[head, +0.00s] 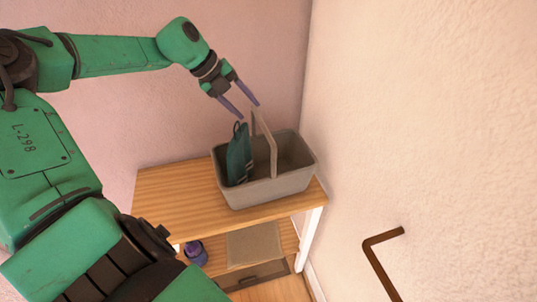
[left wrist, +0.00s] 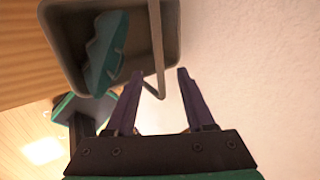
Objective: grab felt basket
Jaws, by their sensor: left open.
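The felt basket (head: 265,187) is a grey-brown bin with an upright handle (head: 268,140). It stands on a wooden table near the corner, with a dark green item (head: 238,158) inside. My left gripper (head: 248,108) is open above the basket, close to the top of the handle. In the left wrist view the basket (left wrist: 60,50) is ahead, and my left gripper (left wrist: 159,88) shows its two fingers apart, with the handle reaching down between them. I cannot tell whether they touch it. My right gripper is not in view.
The wooden table (head: 170,200) has bare top left of the basket. A lower shelf holds a flat beige item (head: 254,245) and a small blue-purple object (head: 196,253). Walls stand close behind and to the right. A brown bent bar (head: 383,240) is at the lower right.

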